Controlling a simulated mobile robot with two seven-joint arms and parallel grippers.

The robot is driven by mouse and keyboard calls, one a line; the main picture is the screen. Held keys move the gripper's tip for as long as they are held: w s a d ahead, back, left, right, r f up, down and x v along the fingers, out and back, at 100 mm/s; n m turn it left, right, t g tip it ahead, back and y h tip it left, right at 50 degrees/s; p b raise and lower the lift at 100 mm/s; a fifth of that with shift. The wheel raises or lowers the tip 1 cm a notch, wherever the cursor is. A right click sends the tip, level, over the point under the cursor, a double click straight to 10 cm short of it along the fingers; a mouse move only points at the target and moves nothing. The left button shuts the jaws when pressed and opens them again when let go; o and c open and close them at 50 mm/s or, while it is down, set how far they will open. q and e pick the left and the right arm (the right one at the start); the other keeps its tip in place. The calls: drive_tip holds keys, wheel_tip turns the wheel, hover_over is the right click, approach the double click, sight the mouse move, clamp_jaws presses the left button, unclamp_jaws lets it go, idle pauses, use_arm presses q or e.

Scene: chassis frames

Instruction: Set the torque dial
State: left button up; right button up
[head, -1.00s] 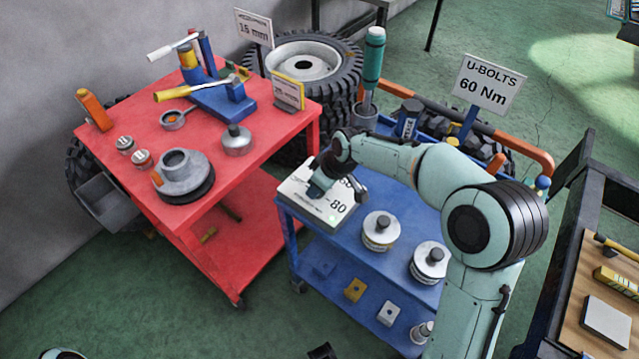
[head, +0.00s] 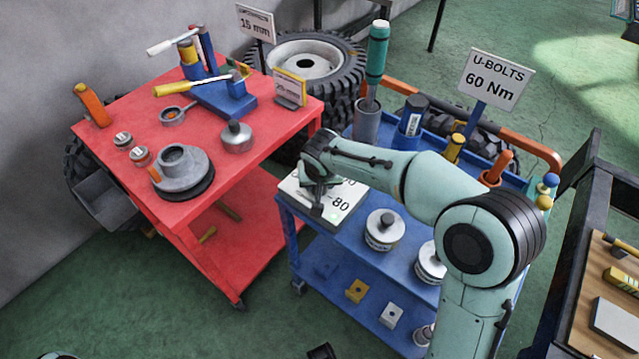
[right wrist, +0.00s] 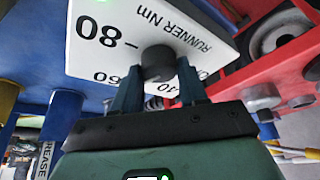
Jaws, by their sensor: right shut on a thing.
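The torque dial is a dark round knob (right wrist: 158,63) on a white panel printed with numbers and "RUNNER Nm" (right wrist: 90,50). In the head view the panel (head: 348,199) lies on the near left corner of the blue cart, with "80" showing. My right gripper (right wrist: 160,88) is shut on the knob, one finger on each side. In the head view my right gripper (head: 319,197) hides the knob and part of the scale. I cannot tell which number the knob points at.
A red cart (head: 110,180) with tools stands close on the left. A wooden-topped bench (head: 590,265) is at right.

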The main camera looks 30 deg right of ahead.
drive_tip(key=shift+m, duration=0.6)
drive_tip(key=o, duration=1)
drive_tip(key=v, duration=0.4)
drive_tip(key=p+v, duration=0.1)
drive_tip(key=v, duration=0.8)
drive_tip(key=shift+a+r, duration=0.15)
drive_tip(key=shift+a, duration=0.15)
drive_tip(key=shift+w, duration=0.1)
